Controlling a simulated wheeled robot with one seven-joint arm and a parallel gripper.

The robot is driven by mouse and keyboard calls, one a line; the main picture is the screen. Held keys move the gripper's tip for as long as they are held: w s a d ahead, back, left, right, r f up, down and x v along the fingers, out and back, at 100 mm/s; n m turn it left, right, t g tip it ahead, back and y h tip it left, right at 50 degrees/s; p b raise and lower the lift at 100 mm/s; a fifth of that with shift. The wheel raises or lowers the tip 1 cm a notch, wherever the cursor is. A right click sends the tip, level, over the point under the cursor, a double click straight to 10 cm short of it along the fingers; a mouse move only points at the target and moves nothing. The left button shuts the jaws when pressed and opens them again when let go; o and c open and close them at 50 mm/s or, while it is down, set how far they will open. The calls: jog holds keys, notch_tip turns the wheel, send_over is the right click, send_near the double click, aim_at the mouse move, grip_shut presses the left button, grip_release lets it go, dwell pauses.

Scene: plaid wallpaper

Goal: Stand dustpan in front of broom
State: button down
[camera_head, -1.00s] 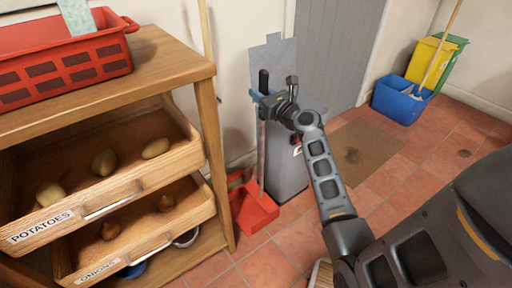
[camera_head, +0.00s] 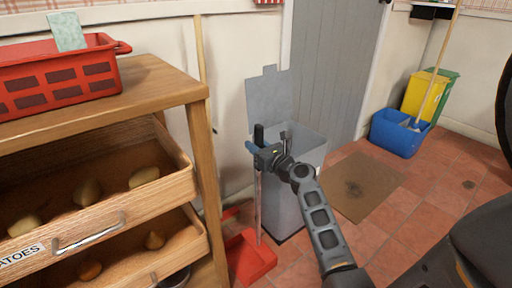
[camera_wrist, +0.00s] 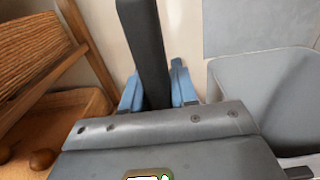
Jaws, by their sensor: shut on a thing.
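The dustpan has a red pan (camera_head: 250,260) low by the floor, a thin grey upright shaft and a black grip at its top. My gripper (camera_head: 258,150) is shut on the black grip, with blue fingertips on either side of it in the wrist view (camera_wrist: 152,92). The dustpan hangs or stands nearly upright; I cannot tell whether the pan touches the floor. The broom is a pale wooden stick (camera_head: 202,75) leaning against the wall behind the shelf. A red part (camera_head: 230,213) low by the wall looks like its head, partly hidden. The pan is just in front of it.
A wooden shelf (camera_head: 165,93) with vegetable drawers and a red crate (camera_head: 60,80) stands close on the left. A grey bin (camera_head: 300,175) with a raised lid stands right of the dustpan. A brown mat (camera_head: 355,188), blue bucket (camera_head: 398,135) and open tiled floor lie right.

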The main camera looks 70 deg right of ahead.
jog(key=shift+f, duration=0.15)
jog(key=c, duration=0.9)
grip_release()
jog(key=shift+r, duration=0.2)
jog(key=p+v, duration=0.2)
jog(key=v, duration=1)
jog(key=s+a+f+n+g+y, duration=0.1)
jog(key=s+a+f+n+y, duration=0.15)
jog(key=a+n, duration=0.7)
jog(key=s+a+f+n+g+y, duration=0.1)
jog(key=a+f+n, duration=0.3)
jog(key=a+n, duration=0.55)
jog(key=s+a+r+n+y, duration=0.2)
jog(key=s+a+r+n, duration=0.2)
jog(key=a+n, duration=0.2)
jog(key=s+a+r+n+t+y, duration=0.1)
jog(key=s+a+r+n+y, duration=0.1)
jog(key=s+a+r+n, duration=0.2)
jog(key=s+a+r+n+y, duration=0.2)
jog(key=s+a+r+n, duration=0.2)
jog(key=a+n, duration=0.5)
jog(key=shift+s+a+r+n+t, duration=0.1)
jog(key=shift+s+r+n+t, duration=0.1)
jog(key=shift+n, duration=0.85)
jog(key=shift+s+a+r+n+t, duration=0.1)
jog(key=shift+s+r+n, duration=0.1)
jog(key=shift+n, duration=0.85)
